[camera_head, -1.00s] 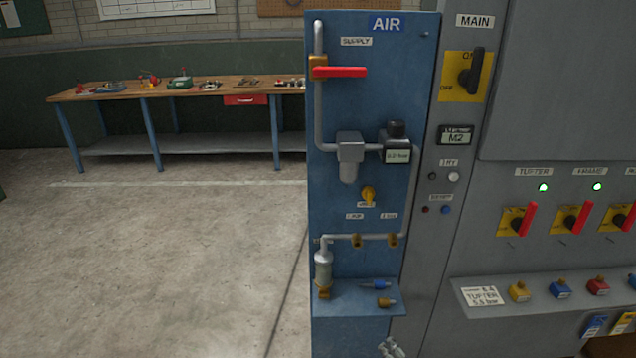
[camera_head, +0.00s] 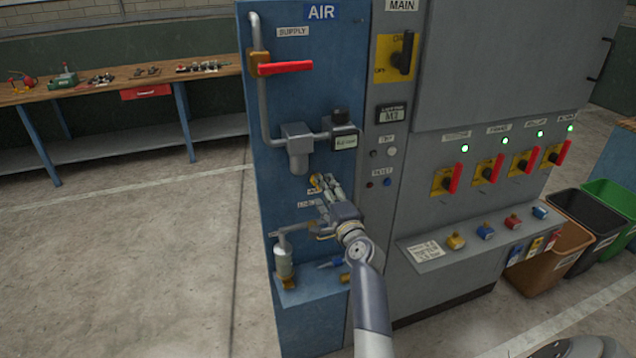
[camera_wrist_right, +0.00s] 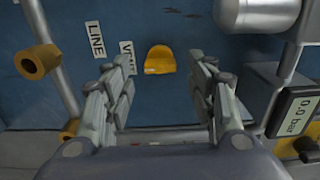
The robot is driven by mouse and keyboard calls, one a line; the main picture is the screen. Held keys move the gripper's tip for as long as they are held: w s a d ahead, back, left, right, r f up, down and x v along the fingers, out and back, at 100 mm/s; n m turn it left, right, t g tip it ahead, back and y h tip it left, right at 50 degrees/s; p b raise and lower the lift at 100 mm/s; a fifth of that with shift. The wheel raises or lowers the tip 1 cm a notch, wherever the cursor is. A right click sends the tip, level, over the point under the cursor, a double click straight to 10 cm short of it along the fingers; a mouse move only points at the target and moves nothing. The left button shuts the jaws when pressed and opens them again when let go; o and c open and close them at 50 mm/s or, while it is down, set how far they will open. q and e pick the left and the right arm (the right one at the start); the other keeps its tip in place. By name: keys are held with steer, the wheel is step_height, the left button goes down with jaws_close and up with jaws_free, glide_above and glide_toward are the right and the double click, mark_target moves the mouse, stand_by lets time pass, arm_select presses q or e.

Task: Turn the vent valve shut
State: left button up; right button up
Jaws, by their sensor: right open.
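The vent valve is a small yellow knob (camera_head: 316,182) on the blue AIR panel (camera_head: 262,215), below the regulator. In the right wrist view the yellow knob (camera_wrist_right: 160,60) lies ahead, between the lines of the two fingers. A VENT label (camera_wrist_right: 127,57) is beside it. My right gripper (camera_head: 326,186) is at the panel in front of the knob and partly covers it in the head view. In the wrist view its fingers (camera_wrist_right: 157,72) are apart with nothing between them; I cannot tell whether they touch the knob. My left gripper is out of view.
A red supply handle (camera_head: 285,67) sticks out sideways above. The display (camera_wrist_right: 298,112) reads 0.0 bar. A pipe with brass fittings (camera_wrist_right: 38,62) runs close by. A small shelf (camera_head: 310,292) juts out below. Red-handled switches (camera_head: 455,178) are on the grey cabinet.

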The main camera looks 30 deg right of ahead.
steer(key=shift+x, duration=2.35)
steer(key=shift+a, duration=0.1)
steer(key=c, duration=1.1)
